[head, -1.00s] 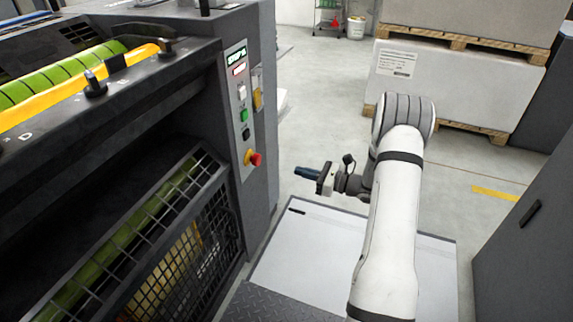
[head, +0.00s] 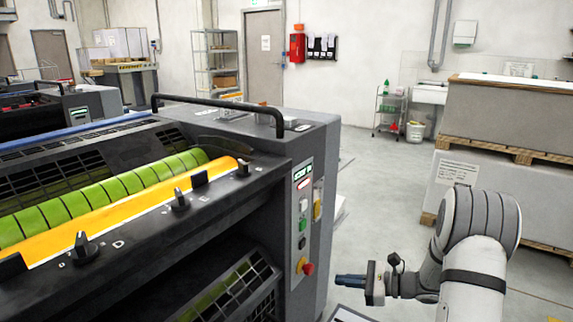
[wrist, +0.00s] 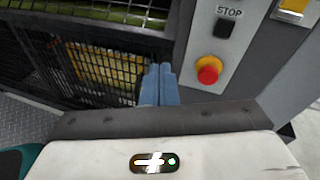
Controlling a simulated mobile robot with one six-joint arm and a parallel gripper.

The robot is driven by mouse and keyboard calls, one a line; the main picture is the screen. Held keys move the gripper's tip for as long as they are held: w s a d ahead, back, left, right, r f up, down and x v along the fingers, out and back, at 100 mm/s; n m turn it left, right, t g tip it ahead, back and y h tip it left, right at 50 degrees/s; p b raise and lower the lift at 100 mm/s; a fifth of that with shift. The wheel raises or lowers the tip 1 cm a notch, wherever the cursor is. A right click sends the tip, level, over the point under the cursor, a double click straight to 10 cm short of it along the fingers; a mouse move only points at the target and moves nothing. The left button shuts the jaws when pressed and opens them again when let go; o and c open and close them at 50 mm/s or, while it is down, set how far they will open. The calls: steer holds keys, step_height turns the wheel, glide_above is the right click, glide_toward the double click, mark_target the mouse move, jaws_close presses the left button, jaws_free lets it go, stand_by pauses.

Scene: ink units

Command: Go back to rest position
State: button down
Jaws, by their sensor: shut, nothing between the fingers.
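My gripper (head: 350,281) shows at the lower right of the head view, at the end of my white arm. Its blue-grey fingers point left toward the press's side and are shut with nothing between them. In the wrist view the shut fingers (wrist: 160,83) point at the dark mesh guard and the control panel's lower edge. The red stop button (wrist: 208,70) on its yellow base is to the right of the fingers, apart from them. In the head view the same button (head: 308,268) is left of the fingertips.
The ink unit (head: 225,150) with its green roller (head: 120,190) and yellow-orange bar (head: 140,209) fills the left. Stacked pallets (head: 520,115) stand at the right behind my arm. Open grey floor (head: 375,190) lies between them. A small trolley (head: 389,112) is at the back wall.

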steer(key=s+a+r+n+g+h+p, duration=0.3)
steer(key=s+a+r+n+p, duration=0.15)
steer(key=s+r, duration=0.4)
steer(key=s+a+r+n+g+h+p, duration=0.3)
steer(key=s+r+n+p, duration=0.25)
steer(key=r, duration=0.55)
steer(key=s+d+r+n+t+h+p, duration=0.1)
steer(key=s+r+n+h+p, duration=0.3)
steer(key=r, duration=0.5)
steer(key=s+d+r+n+t+h+p, duration=0.2)
steer(key=s+d+r+n+h+p, duration=0.2)
steer(key=s+r+p, duration=0.5)
steer(key=shift+s+n+h+p, duration=0.15)
steer(key=shift+n+h+p, duration=0.25)
steer(key=shift+n, duration=0.7)
steer(key=c, duration=2.2)
jaws_free()
